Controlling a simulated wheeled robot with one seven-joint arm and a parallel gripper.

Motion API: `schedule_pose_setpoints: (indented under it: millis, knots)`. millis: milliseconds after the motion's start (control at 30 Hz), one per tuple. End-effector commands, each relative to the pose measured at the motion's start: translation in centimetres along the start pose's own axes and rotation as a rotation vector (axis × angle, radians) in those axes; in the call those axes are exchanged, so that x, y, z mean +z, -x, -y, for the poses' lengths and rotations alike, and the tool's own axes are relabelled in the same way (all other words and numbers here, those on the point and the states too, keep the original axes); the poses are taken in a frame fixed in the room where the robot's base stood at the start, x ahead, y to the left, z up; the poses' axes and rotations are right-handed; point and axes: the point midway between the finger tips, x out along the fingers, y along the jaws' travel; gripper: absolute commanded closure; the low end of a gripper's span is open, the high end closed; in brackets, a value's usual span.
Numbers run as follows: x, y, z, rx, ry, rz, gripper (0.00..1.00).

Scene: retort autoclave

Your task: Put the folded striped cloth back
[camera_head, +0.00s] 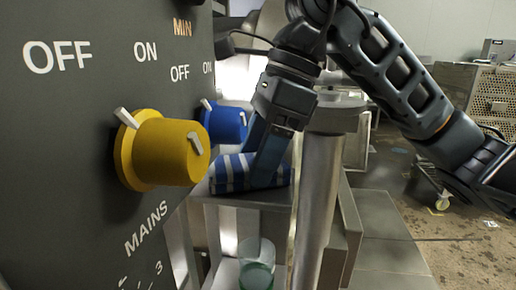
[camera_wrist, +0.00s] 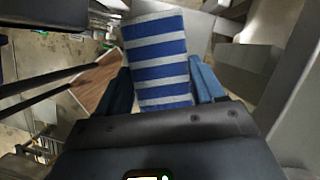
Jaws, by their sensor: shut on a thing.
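The folded blue-and-white striped cloth (camera_head: 232,172) is at the top of a small metal stand, behind the yellow knob in the head view. My gripper (camera_head: 262,168) comes down onto it from above and is shut on it. In the wrist view the cloth (camera_wrist: 158,58) sits between the two blue fingers of my gripper (camera_wrist: 165,92) and reaches out beyond them. I cannot tell whether the cloth touches the stand's top (camera_head: 250,197). The far side of the cloth is hidden by the fingers in the head view.
A dark control panel (camera_head: 70,130) with a yellow knob (camera_head: 165,150) and a blue knob (camera_head: 226,122) stands close on the left. A metal post (camera_head: 318,200) rises just right of the cloth. A glass beaker (camera_head: 256,265) is on the shelf below. Open floor lies at right.

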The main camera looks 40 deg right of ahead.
Motion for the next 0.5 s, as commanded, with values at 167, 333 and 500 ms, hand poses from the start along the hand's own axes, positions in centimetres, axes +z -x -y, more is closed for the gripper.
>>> schedule_pose_setpoints:
  millis: [167,333,500]
  knots:
    - [-0.02,-0.03,0.00,0.000,0.001,0.000,0.70]
    - [-0.13,-0.32,0.00,-0.001,0.001,0.000,0.70]
    - [-0.08,-0.19,-0.01,0.000,0.000,0.000,0.18]
